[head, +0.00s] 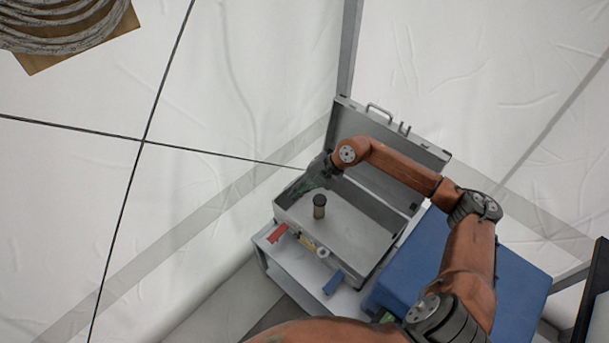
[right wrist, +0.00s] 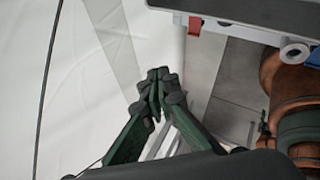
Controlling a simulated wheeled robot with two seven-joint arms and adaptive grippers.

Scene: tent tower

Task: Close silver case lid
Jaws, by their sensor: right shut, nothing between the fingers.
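The silver case (head: 345,235) stands open on a light stand. Its lid (head: 410,160) is raised along the back right side, with a handle (head: 380,110) on its top edge. My right arm reaches across the lid's inner side. My right gripper (head: 303,187) is at the case's far left end, by the side wall. In the right wrist view its fingertips (right wrist: 160,88) are together with nothing between them. A grey edge, seemingly of the case (right wrist: 260,12), shows at the top right there, apart from the fingertips. My left gripper is not in view.
A dark cylinder (head: 319,206) stands inside the case. A red object (head: 277,233), a white roll (head: 322,252) and a blue object (head: 334,283) lie along the stand's front (head: 290,262). A large blue box (head: 425,250) is close on the right. White tent walls stand behind.

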